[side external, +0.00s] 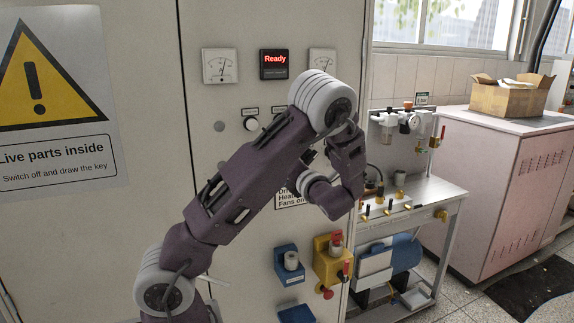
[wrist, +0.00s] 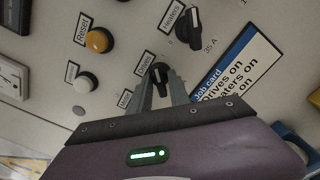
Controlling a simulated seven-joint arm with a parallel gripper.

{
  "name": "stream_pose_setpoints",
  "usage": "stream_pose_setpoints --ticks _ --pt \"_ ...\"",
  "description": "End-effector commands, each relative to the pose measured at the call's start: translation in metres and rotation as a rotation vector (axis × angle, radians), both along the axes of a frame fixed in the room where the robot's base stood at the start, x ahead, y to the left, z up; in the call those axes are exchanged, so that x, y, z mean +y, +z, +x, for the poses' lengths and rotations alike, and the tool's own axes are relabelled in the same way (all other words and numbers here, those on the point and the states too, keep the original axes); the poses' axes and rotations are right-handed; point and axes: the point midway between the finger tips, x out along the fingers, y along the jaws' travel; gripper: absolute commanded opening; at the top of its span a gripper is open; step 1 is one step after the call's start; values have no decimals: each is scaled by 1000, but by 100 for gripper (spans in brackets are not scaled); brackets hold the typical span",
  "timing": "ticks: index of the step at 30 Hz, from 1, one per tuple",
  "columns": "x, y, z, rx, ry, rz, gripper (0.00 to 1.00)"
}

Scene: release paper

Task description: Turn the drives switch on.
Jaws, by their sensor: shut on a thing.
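The drives switch (wrist: 160,72) is a black rotary knob on the pale cabinet front, with a small tilted label (wrist: 145,62) beside it that is hard to read. My gripper (wrist: 163,84) is shut on this knob, one grey finger on either side. The knob's pointer runs roughly up and down in the wrist view; its exact setting is hard to tell. In the side view my arm hides the knob and my fingers. A red-lit display (side external: 275,64) on the cabinet reads "Ready".
The heaters switch (wrist: 188,28), an amber Reset button (wrist: 97,41) and a white button (wrist: 86,82) sit close by. A job card (wrist: 243,65) is right of my fingers. Blue (side external: 290,264) and yellow (side external: 331,262) boxes project from the cabinet below my wrist.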

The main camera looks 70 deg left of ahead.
Motion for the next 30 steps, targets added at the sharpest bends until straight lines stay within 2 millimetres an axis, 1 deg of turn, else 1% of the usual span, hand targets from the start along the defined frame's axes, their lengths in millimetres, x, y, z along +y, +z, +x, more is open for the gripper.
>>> stream_pose_setpoints --ticks 5,6,7,16,17,19,24,27,30 --pt "0 0 0 0 -1 0 0" --pt "0 0 0 0 -1 1 31" --pt "0 0 0 0 -1 1 33" --pt "-2 0 0 -1 -1 0 33" --pt "-6 0 1 -1 -1 0 33" --pt "-18 0 1 -1 -5 -1 33" --pt "-53 0 1 -1 -6 0 33" --pt "-66 0 1 0 -4 0 33" --pt "-71 0 0 0 -1 0 33"
